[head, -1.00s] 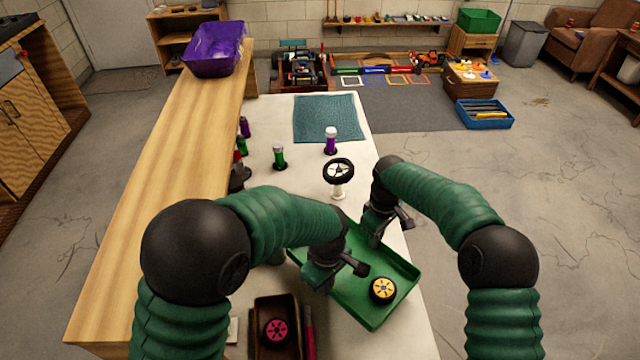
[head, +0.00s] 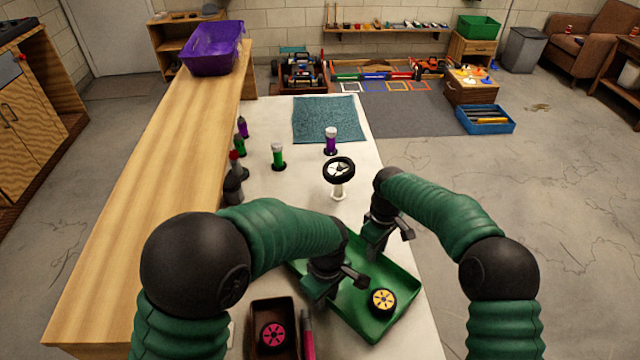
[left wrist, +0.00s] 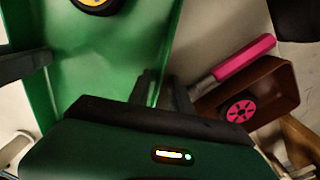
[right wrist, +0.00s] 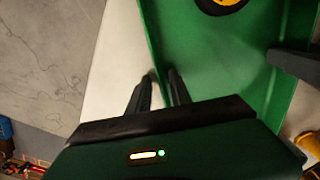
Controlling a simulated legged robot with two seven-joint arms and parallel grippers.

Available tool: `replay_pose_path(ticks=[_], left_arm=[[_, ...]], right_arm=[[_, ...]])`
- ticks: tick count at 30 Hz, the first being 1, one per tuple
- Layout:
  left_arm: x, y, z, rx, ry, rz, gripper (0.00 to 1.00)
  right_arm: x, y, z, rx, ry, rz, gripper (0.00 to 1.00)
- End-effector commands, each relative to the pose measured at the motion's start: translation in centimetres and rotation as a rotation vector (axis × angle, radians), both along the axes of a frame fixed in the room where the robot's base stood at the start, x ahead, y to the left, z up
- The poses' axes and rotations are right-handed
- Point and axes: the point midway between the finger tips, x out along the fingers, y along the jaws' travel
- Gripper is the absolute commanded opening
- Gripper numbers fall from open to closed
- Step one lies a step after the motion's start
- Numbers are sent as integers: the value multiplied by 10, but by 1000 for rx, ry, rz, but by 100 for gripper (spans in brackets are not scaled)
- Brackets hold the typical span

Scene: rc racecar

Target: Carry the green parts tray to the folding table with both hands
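The green parts tray (head: 398,268) is on the near part of a white-topped table (head: 300,190), turned at an angle. A wheel with a yellow hub (head: 382,301) lies in it. My left gripper (head: 328,284) is at the tray's left side; in the left wrist view its fingers (left wrist: 163,88) straddle the tray wall and look shut on it. My right gripper (head: 376,236) is at the far right side; in the right wrist view its fingers (right wrist: 161,82) close around the wall there. I cannot tell whether the tray's underside touches the tabletop.
A brown bin (head: 257,314) with a pink-hubbed wheel and a pink-handled tool (head: 307,330) are left of the tray. A wheel on a white stand (head: 338,190) and several bottles stand beyond. A wooden counter (head: 165,180) runs along the left; open floor (head: 520,185) lies right.

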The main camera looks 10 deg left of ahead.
Motion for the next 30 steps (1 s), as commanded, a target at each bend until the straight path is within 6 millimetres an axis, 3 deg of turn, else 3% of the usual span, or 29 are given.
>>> replay_pose_path(ticks=[5,15,22,26,30], left_arm=[[1,-1,10,-1,-4,0,25],[2,-1,91,-1,-5,0,25],[2,0,118,1,1,0,25],[2,0,119,1,1,0,25],[1,0,119,1,1,0,25]], right_arm=[[-1,1,0,1,1,1,25],[-1,1,0,1,2,1,25],[0,1,1,1,2,1,25],[1,1,18,1,-2,0,25],[1,1,53,2,-4,0,25]])
